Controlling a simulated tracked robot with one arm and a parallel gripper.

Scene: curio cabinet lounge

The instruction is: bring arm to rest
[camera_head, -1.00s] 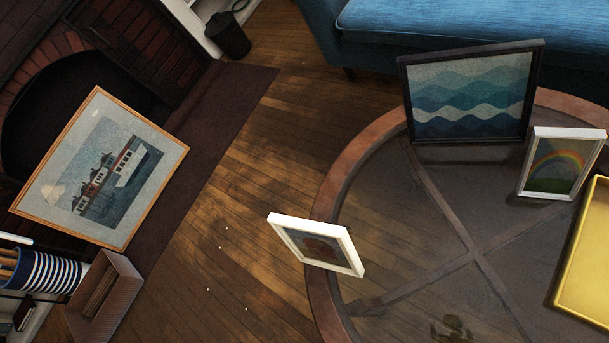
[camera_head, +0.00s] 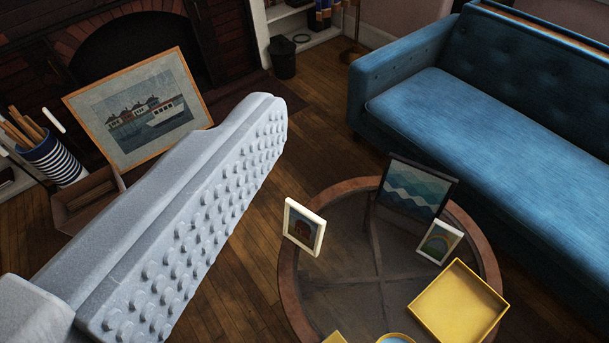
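A large pale grey part with a studded face (camera_head: 190,215) crosses the left half of the view from the lower left. It looks like one finger of my gripper, seen close up. No second finger shows, so the gap between fingers cannot be judged. Nothing is seen touching the studded face. The arm behind it is mostly out of view.
A round glass table (camera_head: 290,290) holds a white-framed picture (camera_head: 303,227), a wave picture (camera_head: 415,190), a rainbow picture (camera_head: 440,242) and a yellow tray (camera_head: 458,303). A blue sofa (camera_head: 480,130) stands right. A boat picture (camera_head: 140,108) leans by the fireplace. Floor between is clear.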

